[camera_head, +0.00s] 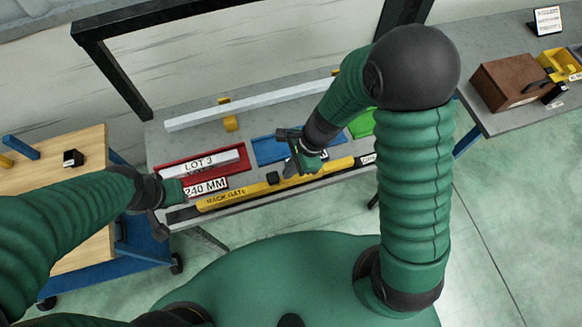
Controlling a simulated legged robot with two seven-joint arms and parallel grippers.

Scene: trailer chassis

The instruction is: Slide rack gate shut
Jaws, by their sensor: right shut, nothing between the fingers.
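The rack gate (232,197) is a long yellow bar with black lettering along the front edge of the grey bench. A small black knob (272,178) stands on it near its middle. A dark rail (184,214) shows beyond the gate's left end. My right gripper (292,164) is shut and empty, above the gate just right of the knob; I cannot tell whether it touches the gate. My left gripper (158,216) is at the bench's front left corner, left of the gate's end; its fingers are too unclear to read.
Behind the gate are a red tray (165,170) with a grey bar marked LOT 3 (205,162), a blue tray (268,150) and a green tray (362,124). A long pale bar (255,104) lies on yellow supports behind. A wooden-topped cart (60,200) stands left.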

